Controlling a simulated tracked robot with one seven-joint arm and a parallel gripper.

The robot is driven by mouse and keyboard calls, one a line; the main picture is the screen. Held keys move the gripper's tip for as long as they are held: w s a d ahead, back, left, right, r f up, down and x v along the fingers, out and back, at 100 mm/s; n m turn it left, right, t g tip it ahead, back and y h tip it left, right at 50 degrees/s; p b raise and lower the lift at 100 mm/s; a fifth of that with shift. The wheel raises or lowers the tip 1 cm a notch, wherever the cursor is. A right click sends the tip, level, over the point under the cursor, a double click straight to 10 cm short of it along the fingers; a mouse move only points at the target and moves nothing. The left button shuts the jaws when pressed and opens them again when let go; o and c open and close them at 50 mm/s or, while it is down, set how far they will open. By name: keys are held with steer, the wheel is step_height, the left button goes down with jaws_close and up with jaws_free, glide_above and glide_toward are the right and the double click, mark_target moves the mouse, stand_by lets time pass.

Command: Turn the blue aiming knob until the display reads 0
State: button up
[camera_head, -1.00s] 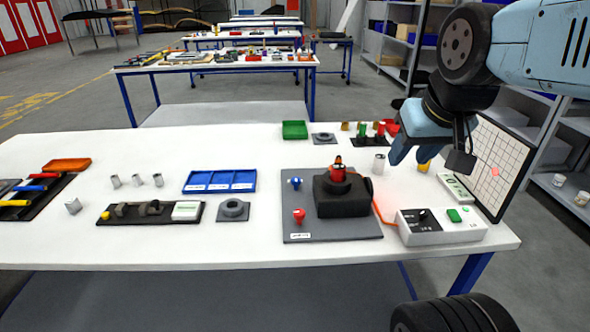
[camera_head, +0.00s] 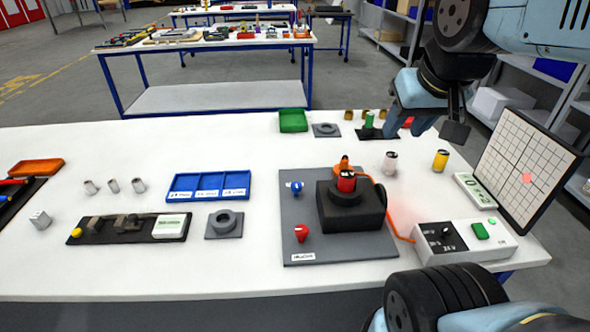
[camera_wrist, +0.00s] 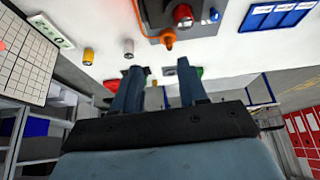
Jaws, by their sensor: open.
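The blue aiming knob (camera_head: 295,187) stands on a grey plate (camera_head: 297,262), left of a black block with a red-topped part (camera_head: 346,181). The knob also shows at the top edge of the wrist view (camera_wrist: 214,14). A small display (camera_head: 475,190) lies on the table at the right, its digits too small to read surely. My gripper (camera_head: 408,122) is open and empty over the back right of the table, well apart from the knob. Its two fingers (camera_wrist: 160,68) show spread in the wrist view.
A red knob (camera_head: 302,232) stands in front of the blue one. A white control box (camera_head: 463,241) with an orange cable is at the front right, a grid board (camera_head: 530,160) behind it. Cans stand near my gripper. A blue tray (camera_head: 209,185) lies left of the plate.

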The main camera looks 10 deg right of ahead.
steer(key=shift+w, duration=0.1)
steer(key=m+g+y, duration=0.3)
steer(key=m+g, duration=0.6)
glide_above(296, 184)
steer(key=w+d, duration=0.4)
step_height(296, 184, down, 13)
steer(key=x, duration=1.3)
steer(key=shift+a, duration=0.1)
steer(key=shift+c, duration=0.2)
steer(key=shift+w, duration=0.1)
steer(key=c, duration=0.7)
